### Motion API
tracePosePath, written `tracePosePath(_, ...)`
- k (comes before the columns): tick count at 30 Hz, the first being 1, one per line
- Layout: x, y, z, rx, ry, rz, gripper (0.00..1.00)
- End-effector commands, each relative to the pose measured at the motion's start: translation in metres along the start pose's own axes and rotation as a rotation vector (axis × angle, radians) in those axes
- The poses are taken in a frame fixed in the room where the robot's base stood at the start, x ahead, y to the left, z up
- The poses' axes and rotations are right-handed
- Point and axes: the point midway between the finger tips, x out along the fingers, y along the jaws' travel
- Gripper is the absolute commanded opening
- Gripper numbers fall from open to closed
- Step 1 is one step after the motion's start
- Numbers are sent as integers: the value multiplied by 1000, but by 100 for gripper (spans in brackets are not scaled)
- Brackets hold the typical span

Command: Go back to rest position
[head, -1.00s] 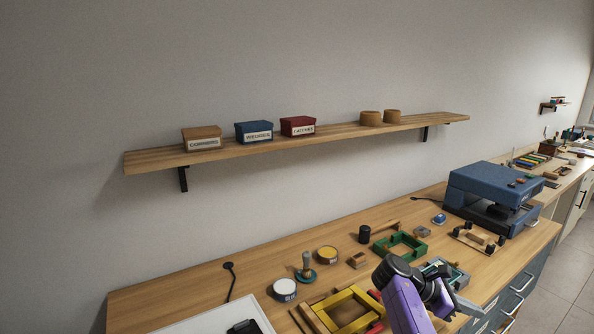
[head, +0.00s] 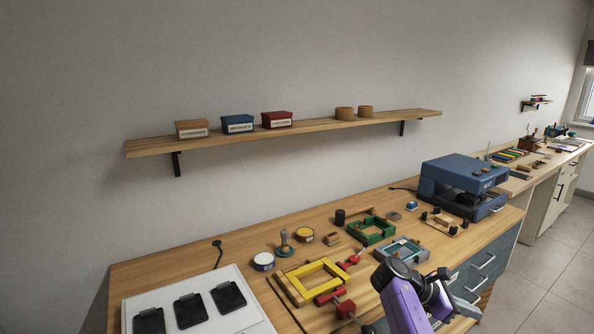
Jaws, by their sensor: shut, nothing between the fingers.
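My arm reaches up from the bottom edge at lower right in the head view, its purple link bent at a dark joint. My gripper (head: 466,307) is the small grey end to the right of that link, in front of the bench's drawers. It is shut and holds nothing. It is apart from the things on the bench, and part of it is hidden behind my arm.
The wooden bench (head: 190,262) carries a yellow frame (head: 318,266), red clamps (head: 345,308), a green frame (head: 352,229), a grey frame (head: 418,244), a blue machine (head: 440,180) and a white panel (head: 160,305). A shelf (head: 300,125) holds boxes. Floor (head: 560,250) is clear at right.

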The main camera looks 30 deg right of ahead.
Motion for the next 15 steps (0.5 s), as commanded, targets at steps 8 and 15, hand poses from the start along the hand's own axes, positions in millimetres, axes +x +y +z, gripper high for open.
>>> tracePosePath(8, 3, -6, -37, 27, 40, 77, 0)
tracePosePath(15, 6, -20, -87, 73, 109, 181, 0)
